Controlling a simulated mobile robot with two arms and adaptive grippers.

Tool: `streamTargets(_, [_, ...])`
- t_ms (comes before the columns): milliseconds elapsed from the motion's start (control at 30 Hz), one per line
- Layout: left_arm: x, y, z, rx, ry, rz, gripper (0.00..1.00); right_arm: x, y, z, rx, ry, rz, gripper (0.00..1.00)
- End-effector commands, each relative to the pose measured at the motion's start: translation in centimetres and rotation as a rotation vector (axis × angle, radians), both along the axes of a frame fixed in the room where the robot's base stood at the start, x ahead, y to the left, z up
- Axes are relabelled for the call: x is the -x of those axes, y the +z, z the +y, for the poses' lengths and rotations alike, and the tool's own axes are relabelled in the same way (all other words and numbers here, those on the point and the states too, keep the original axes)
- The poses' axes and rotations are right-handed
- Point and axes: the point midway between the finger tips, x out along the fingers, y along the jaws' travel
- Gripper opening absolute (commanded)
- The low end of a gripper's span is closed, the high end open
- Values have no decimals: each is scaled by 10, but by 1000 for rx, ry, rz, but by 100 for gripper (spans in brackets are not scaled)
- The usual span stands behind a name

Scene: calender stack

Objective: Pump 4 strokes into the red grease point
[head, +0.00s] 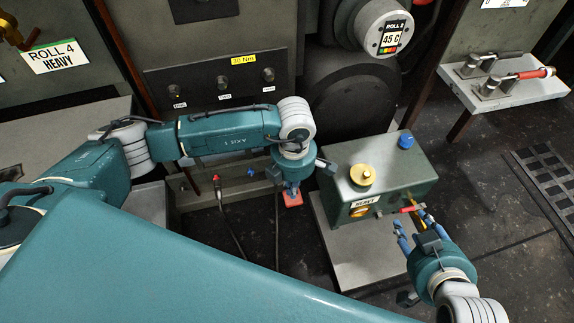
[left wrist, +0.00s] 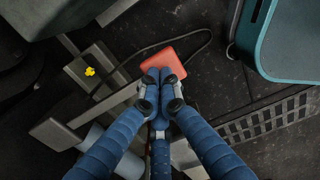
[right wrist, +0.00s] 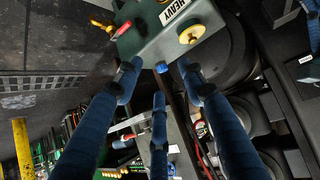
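A small red fitting (head: 216,178) sits low on the machine front, left of a small blue one (head: 250,172). My left gripper (head: 292,186) points down to the right of them, apart from both. Its fingers are drawn together on a flat red block (left wrist: 172,55), which also shows at their tips in the head view (head: 293,199). The green pump box (head: 395,183) has a brass knob (head: 362,175), a blue knob (head: 406,140) and a red-handled lever (head: 409,209). My right gripper (head: 413,232) is open and empty beside the lever, with its fingers spread.
A pale plinth (head: 365,262) carries the pump box. Dark hoses (head: 233,232) hang to the floor between machine and plinth. A shelf (head: 510,92) with a red-handled clamp is at upper right.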

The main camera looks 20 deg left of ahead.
Motion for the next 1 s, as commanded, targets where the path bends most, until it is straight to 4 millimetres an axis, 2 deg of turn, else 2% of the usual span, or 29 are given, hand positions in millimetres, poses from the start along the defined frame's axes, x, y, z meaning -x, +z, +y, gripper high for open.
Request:
streamTargets(600, [0, 13, 1, -2, 1, 2, 0, 45, -31, -16, 48, -16, 217, 40])
streamTargets(1000, [1, 25, 1, -2, 1, 2, 0, 78, -42, -26, 76, -27, 351, 40])
